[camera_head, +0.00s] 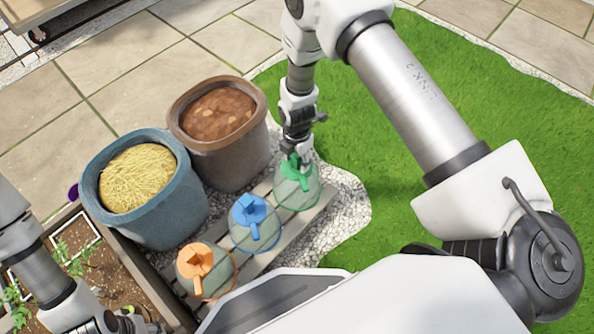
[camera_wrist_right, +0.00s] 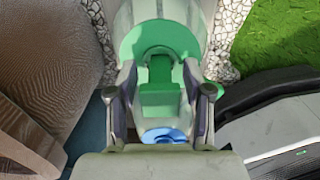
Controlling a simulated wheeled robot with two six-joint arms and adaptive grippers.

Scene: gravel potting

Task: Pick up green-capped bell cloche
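The green-capped bell cloche (camera_head: 297,188) stands at the far end of a slatted wooden rack, a clear bell with a green cap and knob. My right gripper (camera_head: 297,153) points down at its top. In the right wrist view, the fingers (camera_wrist_right: 163,85) stand apart on either side of the green knob (camera_wrist_right: 160,97), with narrow gaps seeming to show beside it. The blue-capped cloche (camera_head: 254,223) and orange-capped cloche (camera_head: 203,268) stand nearer on the same rack. My left gripper (camera_head: 120,322) is partly cut off at the bottom left, its fingers unclear.
A brown pot (camera_head: 238,160) of bark chunks and a blue pot (camera_head: 160,220) of straw stand left of the rack. A wooden planter bed (camera_head: 140,275) is at lower left. Gravel (camera_head: 349,205) and open grass (camera_head: 400,180) lie to the right.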

